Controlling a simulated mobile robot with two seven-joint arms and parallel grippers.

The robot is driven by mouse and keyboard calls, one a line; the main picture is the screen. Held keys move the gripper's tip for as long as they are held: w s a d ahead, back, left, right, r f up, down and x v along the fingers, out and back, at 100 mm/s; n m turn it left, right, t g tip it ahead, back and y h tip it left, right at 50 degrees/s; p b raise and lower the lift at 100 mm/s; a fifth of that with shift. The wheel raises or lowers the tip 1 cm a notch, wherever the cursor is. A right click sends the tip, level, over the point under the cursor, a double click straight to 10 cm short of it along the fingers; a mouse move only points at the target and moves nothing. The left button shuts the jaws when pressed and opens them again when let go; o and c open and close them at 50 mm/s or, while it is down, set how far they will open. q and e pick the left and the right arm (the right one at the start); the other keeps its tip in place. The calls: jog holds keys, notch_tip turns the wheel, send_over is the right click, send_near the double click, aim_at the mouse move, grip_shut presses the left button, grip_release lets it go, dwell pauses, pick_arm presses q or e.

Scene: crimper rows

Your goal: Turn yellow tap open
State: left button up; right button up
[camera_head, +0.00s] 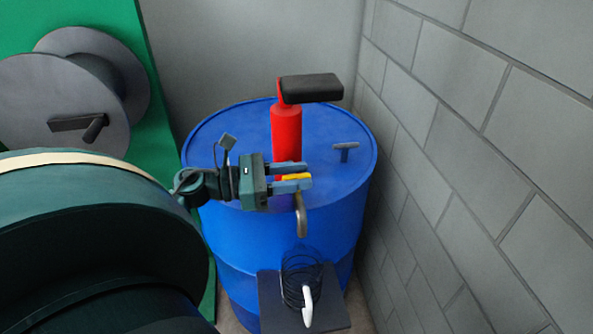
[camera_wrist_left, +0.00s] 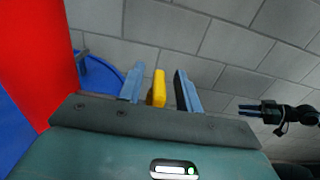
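The yellow tap (camera_head: 296,177) shows as a small yellow handle above a bent grey spout (camera_head: 301,216), at the near edge of a blue barrel. My left gripper (camera_head: 292,178) comes in from the left, its fingers on either side of the yellow handle. In the left wrist view the yellow handle (camera_wrist_left: 159,88) stands between the two fingers (camera_wrist_left: 160,90), with a gap on each side, so the gripper is open around it. My right gripper (camera_wrist_left: 252,111) shows small at the right of that view; its finger opening is too small to judge.
A red pump (camera_head: 287,138) with a black handle (camera_head: 312,88) stands on the blue barrel (camera_head: 225,240), close behind my left gripper. A grey block wall (camera_head: 480,150) closes the right side. A dark plate (camera_head: 335,312) with a black coil (camera_head: 300,275) is below the spout.

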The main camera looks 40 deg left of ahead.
pick_arm(q)
jog(key=shift+w+d, duration=0.15)
jog(key=shift+w, duration=0.05)
grip_shut()
dwell(0.3)
